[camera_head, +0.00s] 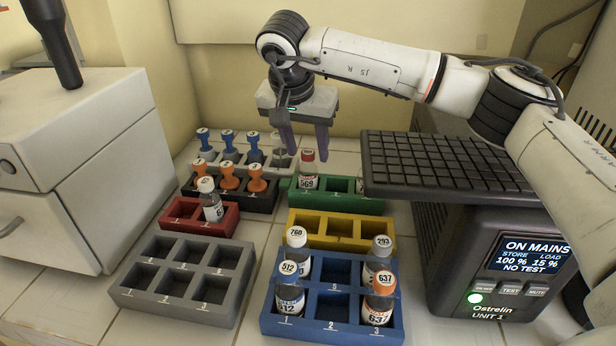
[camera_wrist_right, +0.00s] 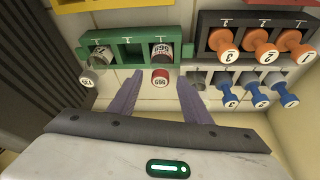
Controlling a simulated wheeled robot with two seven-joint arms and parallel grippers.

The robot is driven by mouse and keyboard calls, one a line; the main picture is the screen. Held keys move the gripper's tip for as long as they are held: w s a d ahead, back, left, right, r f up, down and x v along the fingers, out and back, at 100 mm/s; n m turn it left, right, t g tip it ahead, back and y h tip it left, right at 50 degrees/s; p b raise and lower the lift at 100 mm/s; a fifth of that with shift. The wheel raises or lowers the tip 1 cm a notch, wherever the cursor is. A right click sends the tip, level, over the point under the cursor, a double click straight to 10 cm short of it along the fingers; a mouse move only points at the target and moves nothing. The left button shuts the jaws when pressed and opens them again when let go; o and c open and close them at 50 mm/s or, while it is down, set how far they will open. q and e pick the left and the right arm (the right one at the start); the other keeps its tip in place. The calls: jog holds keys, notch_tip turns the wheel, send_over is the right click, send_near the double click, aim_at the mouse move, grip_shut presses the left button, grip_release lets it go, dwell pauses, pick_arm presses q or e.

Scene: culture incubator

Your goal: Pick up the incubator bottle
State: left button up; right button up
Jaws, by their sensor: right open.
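My right gripper (camera_head: 304,153) hangs from above with its two purple fingers apart, over the green rack (camera_head: 345,204). A red-capped bottle labelled 569 (camera_head: 307,181) stands in that rack's left slot, below the fingers. In the right wrist view the red-capped bottle (camera_wrist_right: 161,77) appears between the open fingertips (camera_wrist_right: 160,73); contact is not visible. Another bottle (camera_wrist_right: 92,71) stands at the rack's other end, mostly hidden in the head view. Several bottles stand in the blue rack (camera_head: 333,339), and one stands in the red rack (camera_head: 180,220). Which is the incubator bottle is unclear. My left gripper is out of view.
A black power unit (camera_head: 490,230) with a keyed top stands close right of the green rack. Orange stamps (camera_head: 228,177) and blue stamps (camera_head: 227,142) stand to its left. The yellow rack (camera_head: 340,231) and grey rack (camera_head: 180,284) look empty. A white cabinet (camera_head: 90,160) stands left.

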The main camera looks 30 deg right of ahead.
jog(key=shift+f, duration=0.15)
grip_shut()
dwell(0.4)
